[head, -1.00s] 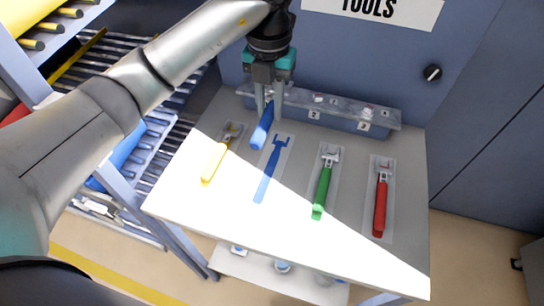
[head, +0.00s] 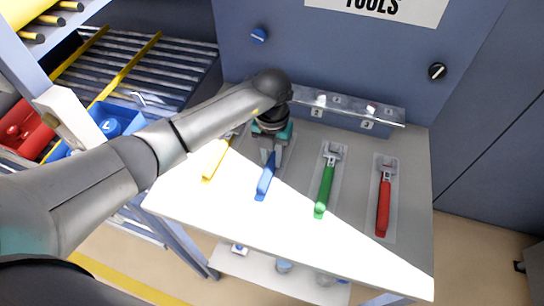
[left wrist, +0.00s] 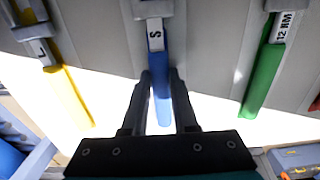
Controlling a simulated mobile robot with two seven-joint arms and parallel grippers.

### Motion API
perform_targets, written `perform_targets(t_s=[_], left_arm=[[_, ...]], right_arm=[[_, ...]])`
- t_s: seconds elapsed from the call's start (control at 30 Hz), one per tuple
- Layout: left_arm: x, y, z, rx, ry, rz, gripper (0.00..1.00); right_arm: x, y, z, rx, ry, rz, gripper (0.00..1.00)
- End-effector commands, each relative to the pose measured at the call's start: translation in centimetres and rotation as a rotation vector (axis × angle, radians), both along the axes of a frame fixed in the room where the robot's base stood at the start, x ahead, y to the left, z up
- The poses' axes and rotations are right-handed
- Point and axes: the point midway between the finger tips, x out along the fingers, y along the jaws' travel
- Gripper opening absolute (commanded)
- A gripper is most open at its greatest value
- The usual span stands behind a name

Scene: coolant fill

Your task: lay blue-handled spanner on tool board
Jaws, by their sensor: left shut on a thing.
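The blue-handled spanner (head: 265,183) is at its blue-outlined place on the tool board (head: 297,205), between the yellow and green spanners, its handle toward the front edge. In the left wrist view the spanner (left wrist: 155,42) shows a label "S", and its handle lies between the fingers. My left gripper (head: 273,160) points down over it and is shut on its handle; it also shows in the left wrist view (left wrist: 162,75). The gripper hides the spanner's head in the head view. Whether the spanner touches the board I cannot tell. My right gripper is not in view.
A yellow spanner (head: 214,161) lies close on the left. A green spanner (head: 325,185) and a red spanner (head: 384,205) lie to the right. A raised grey rail (head: 385,113) with number labels runs along the back. Blue and red bins (head: 118,121) stand on the left rack.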

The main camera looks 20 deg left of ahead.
Motion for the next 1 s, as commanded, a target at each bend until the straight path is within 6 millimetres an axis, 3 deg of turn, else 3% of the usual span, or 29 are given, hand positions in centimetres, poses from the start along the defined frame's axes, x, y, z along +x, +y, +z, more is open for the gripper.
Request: perform_targets(t_s=[0.37,0.4,0.63,1.0], left_arm=[[0.09,0.01,-0.49,0.000,-0.003,-0.001,0.00],[0.06,0.01,-0.41,0.000,-0.002,0.000,0.32],[0.06,0.02,-0.37,0.000,-0.002,0.000,0.57],[0.13,0.02,0.43,0.000,-0.004,-0.001,0.57]], right_arm=[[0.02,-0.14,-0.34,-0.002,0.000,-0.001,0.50],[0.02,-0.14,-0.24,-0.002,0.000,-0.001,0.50],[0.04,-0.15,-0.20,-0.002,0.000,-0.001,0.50],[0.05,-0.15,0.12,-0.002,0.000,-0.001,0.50]])
